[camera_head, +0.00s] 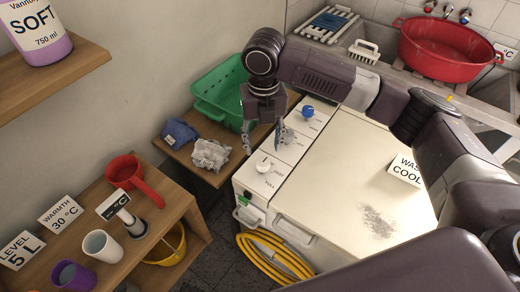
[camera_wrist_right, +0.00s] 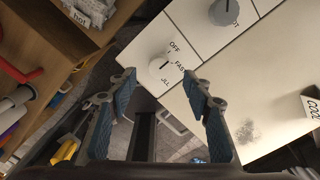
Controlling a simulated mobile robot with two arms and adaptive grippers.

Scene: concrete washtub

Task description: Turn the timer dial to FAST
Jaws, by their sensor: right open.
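The white timer dial (camera_head: 263,164) sits on the left-hand control strip of the white washing machine (camera_head: 350,180). In the right wrist view the dial (camera_wrist_right: 158,67) is ringed by printed words, among them OFF and FAST, and a partly covered one. It bears a short dark mark, but I cannot tell exactly which label it points at. My right gripper (camera_head: 264,143) is open and empty above the strip, just behind the dial in the head view. In the wrist view the dial appears between the fingertips (camera_wrist_right: 158,77), with no visible contact. My left gripper is not in view.
A blue knob (camera_head: 307,112) sits further back on the same strip. A green basket (camera_head: 222,95) and cloths (camera_head: 210,154) are left of the machine. A yellow hose (camera_head: 262,262) hangs at its front. A COOL sign (camera_head: 407,169) stands on the lid.

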